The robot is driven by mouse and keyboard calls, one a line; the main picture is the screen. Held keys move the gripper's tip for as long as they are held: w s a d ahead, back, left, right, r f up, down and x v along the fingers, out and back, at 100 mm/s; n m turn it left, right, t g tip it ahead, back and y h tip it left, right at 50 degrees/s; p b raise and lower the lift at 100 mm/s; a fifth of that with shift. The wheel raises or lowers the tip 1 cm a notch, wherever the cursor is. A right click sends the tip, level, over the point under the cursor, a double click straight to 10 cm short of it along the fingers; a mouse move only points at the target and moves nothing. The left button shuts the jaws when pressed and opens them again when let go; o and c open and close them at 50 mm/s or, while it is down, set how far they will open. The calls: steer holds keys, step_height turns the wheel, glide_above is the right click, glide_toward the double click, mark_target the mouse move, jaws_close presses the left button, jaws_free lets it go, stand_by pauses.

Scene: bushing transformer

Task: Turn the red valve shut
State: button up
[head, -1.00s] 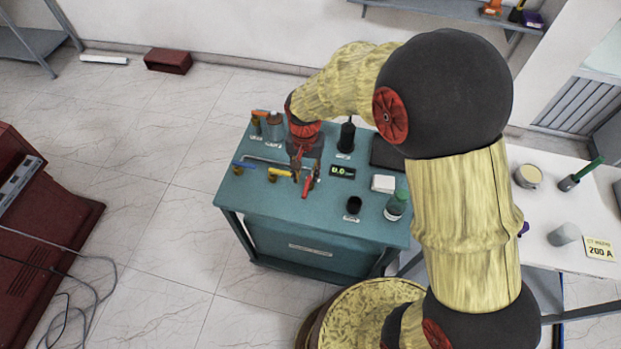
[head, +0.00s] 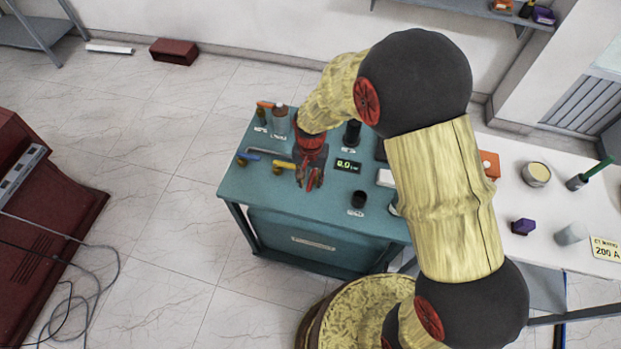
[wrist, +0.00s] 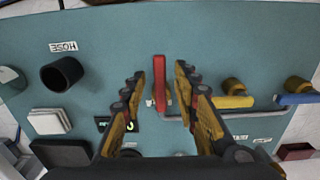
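The red valve handle (wrist: 159,82) stands between the two fingers of my gripper (wrist: 160,75) in the wrist view. It points away from the palm, crosswise to the grey pipe (wrist: 225,116). Both fingers are spread, with a gap on each side of the handle; the right finger is nearer to it. In the head view my gripper (head: 309,184) reaches down over the front part of the teal bench (head: 270,200), and the red handle (head: 311,180) is partly hidden between the fingers.
A yellow handle (wrist: 232,102) and a blue handle (wrist: 297,99) sit beside the red one. A black cup (wrist: 62,74), a white block (wrist: 49,121) and a small display (head: 348,167) are on the other side. The bench top in front of the handle is clear.

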steer(key=shift+c, duration=1)
jaws_close()
